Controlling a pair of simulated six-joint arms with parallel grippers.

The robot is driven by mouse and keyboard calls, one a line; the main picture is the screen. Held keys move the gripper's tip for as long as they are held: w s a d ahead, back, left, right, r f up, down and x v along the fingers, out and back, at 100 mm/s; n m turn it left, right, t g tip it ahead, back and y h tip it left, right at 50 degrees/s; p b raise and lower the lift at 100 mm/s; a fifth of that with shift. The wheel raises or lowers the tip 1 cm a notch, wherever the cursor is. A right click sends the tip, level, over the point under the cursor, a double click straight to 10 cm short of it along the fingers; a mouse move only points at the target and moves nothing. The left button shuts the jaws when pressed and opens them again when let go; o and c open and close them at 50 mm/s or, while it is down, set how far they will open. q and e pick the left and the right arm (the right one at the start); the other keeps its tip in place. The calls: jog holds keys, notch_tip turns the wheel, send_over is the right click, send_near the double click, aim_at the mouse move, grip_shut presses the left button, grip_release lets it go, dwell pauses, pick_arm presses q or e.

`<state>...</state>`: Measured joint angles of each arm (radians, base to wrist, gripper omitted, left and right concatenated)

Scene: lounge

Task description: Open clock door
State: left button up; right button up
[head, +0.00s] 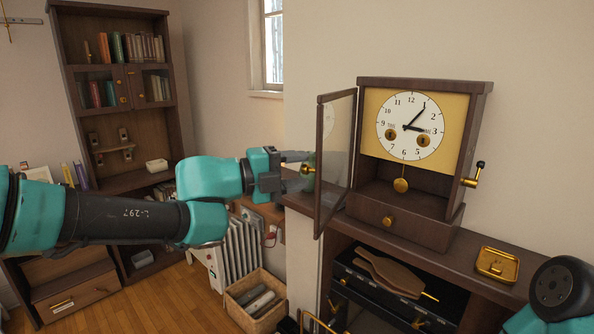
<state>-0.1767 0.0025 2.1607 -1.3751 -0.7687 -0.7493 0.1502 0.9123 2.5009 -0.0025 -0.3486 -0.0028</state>
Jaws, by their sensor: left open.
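The wooden clock (370,150) stands on the mantel shelf at right, with a white dial, a brass pendulum and a drawer below. Its glass door (337,150) is swung out to the left on its left side, standing well open. A brass knob (307,169) sits on the door's free side. My left gripper (300,172) reaches in from the left at the door, beside the knob. It is open; its fingertips are partly hidden behind the door frame and glass. I cannot tell whether it touches the door. My right gripper is out of frame; only part of my right arm shows at bottom right.
A crank (474,175) sticks out of the clock's right side. A brass tray (497,264) lies on the shelf at right. Bellows (388,272) lie below the shelf. A radiator (238,248), a basket (257,299) and a bookcase (122,90) stand at left.

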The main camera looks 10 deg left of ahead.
pick_arm(q)
jog(key=shift+c, duration=0.4)
grip_shut()
